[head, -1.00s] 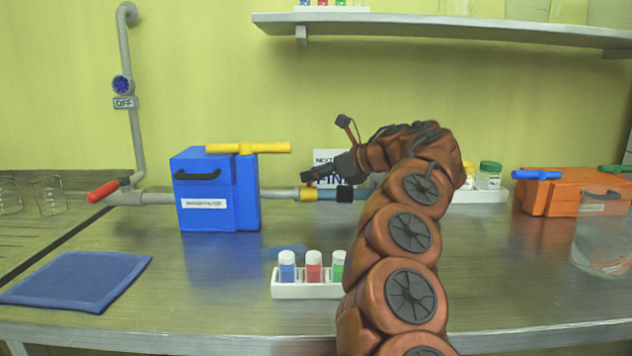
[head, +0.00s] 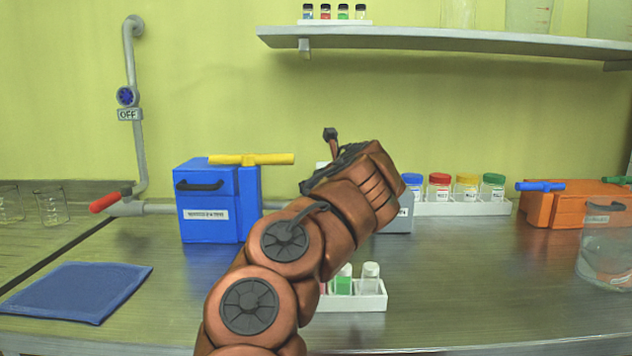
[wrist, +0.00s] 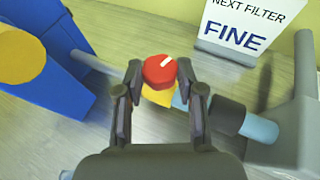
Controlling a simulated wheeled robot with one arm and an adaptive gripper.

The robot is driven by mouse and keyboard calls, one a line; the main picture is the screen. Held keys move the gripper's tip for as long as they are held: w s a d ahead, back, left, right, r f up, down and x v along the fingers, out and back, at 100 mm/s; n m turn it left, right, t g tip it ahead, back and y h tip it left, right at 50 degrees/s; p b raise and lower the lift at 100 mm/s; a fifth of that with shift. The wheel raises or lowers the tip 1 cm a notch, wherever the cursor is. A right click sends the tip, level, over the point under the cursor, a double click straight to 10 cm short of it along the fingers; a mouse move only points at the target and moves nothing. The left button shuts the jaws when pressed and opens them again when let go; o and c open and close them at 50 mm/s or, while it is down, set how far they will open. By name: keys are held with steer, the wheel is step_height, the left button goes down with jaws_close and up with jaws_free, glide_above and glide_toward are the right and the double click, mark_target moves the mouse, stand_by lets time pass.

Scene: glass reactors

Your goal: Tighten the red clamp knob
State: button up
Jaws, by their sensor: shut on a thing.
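The red clamp knob (wrist: 159,71) shows in the wrist view, round with a white line pointing up and right. It sits above a yellow part (wrist: 160,97) on the pipe. My gripper (wrist: 160,78) has a fingertip on each side of the knob and is shut on it. In the head view my arm hides the knob and the fingertips.
The blue box (head: 208,215) with a yellow T-handle (head: 251,159) stands left of my arm. A sign reading "NEXT FILTER FINE" (wrist: 236,38) stands behind the pipe. A white vial rack (head: 362,303) is in front. A blue mat (head: 78,292) lies at left.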

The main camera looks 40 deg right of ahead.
steer(key=shift+w+a+r+m+g+h+p, duration=0.1)
steer(key=shift+a+m+g+h+p, duration=0.15)
steer(key=shift+m+h+p, duration=0.5)
steer(key=shift+a+m+g+h+p, duration=0.1)
steer(key=shift+m+g+h+p, duration=0.25)
steer(key=shift+m+h+p, duration=0.35)
steer(key=shift+w+a+m+g+h+p, duration=0.15)
steer(key=shift+m+g+h+p, duration=0.25)
steer(key=shift+m+h+p, duration=0.45)
steer(key=shift+m+g+h+p, duration=0.4)
steer(key=shift+h+p, duration=0.1)
steer(key=shift+p, duration=0.6)
steer(key=m+g+h+p, duration=0.1)
steer(key=p, duration=0.2)
steer(key=shift+w+a+r, duration=0.1)
steer(key=shift+f+m+g+h+p, duration=0.25)
steer(key=shift+m+g+h+p, duration=0.4)
steer(key=shift+p, duration=1.2)
steer(key=o, duration=1.1)
steer(key=shift+o, duration=0.2)
